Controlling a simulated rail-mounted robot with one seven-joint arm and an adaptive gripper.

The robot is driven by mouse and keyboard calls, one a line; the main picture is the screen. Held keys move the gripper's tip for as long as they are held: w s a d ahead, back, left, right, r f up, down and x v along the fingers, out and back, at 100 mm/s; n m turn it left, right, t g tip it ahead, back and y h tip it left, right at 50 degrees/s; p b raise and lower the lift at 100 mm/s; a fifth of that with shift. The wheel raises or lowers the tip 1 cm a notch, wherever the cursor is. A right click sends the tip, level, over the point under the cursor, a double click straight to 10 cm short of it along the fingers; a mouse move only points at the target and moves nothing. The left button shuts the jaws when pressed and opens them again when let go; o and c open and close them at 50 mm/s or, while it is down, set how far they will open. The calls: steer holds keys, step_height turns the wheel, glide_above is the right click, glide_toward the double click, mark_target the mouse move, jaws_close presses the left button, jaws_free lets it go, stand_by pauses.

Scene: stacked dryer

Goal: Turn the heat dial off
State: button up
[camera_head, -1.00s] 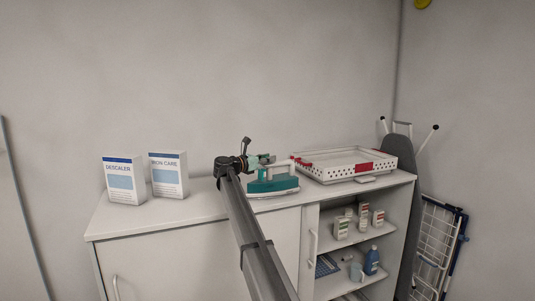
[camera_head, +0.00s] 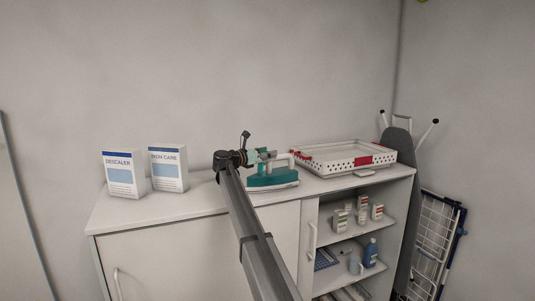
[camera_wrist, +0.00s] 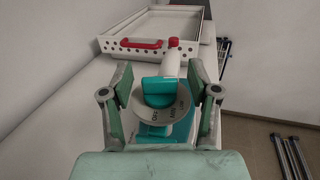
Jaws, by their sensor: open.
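A teal and white iron (camera_head: 273,180) stands on the cabinet top. In the wrist view its round grey dial (camera_wrist: 161,103) with printed markings and a raised teal grip (camera_wrist: 158,92) faces me. The lettering is too small to read surely. My gripper (camera_wrist: 160,85) is open, with one finger on each side of the dial; I cannot tell whether either finger touches it.
A white perforated tray (camera_head: 345,160) with red handles sits right of the iron. Descaler (camera_head: 123,174) and iron care (camera_head: 168,168) boxes stand at left. An ironing board (camera_head: 397,190) leans at the cabinet's right end. The cabinet top (camera_head: 140,212) is clear in front of the boxes.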

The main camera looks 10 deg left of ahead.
steer(key=v, duration=1.2)
steer(key=shift+d, duration=0.15)
